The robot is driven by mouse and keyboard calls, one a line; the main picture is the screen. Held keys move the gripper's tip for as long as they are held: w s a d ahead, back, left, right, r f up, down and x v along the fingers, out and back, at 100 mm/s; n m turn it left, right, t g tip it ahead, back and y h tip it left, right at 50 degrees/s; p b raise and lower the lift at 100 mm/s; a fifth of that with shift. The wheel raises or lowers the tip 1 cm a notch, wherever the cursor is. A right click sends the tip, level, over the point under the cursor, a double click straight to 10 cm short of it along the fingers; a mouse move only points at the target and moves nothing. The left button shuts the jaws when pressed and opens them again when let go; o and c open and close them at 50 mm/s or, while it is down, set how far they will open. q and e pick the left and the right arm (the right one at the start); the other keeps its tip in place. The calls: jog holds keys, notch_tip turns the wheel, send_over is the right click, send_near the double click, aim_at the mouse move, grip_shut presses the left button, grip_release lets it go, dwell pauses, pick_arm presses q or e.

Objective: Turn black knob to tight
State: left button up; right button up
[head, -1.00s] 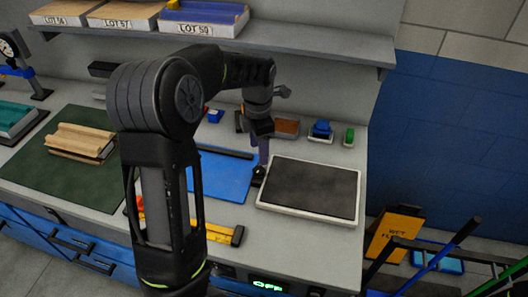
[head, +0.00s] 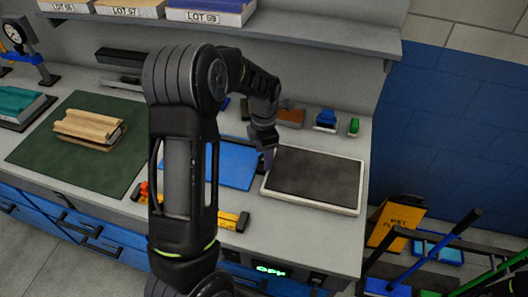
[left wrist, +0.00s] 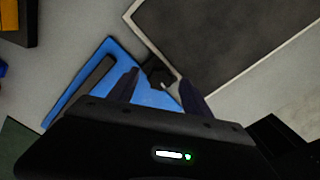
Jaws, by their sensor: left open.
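The black knob (left wrist: 157,73) shows in the left wrist view, at the blue plate's edge beside the corner of the pale-rimmed dark panel (left wrist: 222,38). My left gripper (left wrist: 160,90) is open, its two dark fingers apart on either side of the knob in that picture. I cannot tell whether they touch it. In the head view my left gripper (head: 267,158) points down at the left edge of the dark panel (head: 315,176), over the right side of the blue plate (head: 228,163), and mostly hides the knob there. My right gripper is not in view.
A green mat (head: 50,150) with a tan block (head: 90,128) lies at the left. A yellow bar (head: 232,220) lies near the front edge, above a lit green display (head: 270,270). Small blue and green items stand at the back, under a shelf (head: 320,38).

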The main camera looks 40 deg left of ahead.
pick_arm(q)
jog(key=shift+f, duration=0.15)
jog(key=shift+c, duration=0.4)
grip_shut()
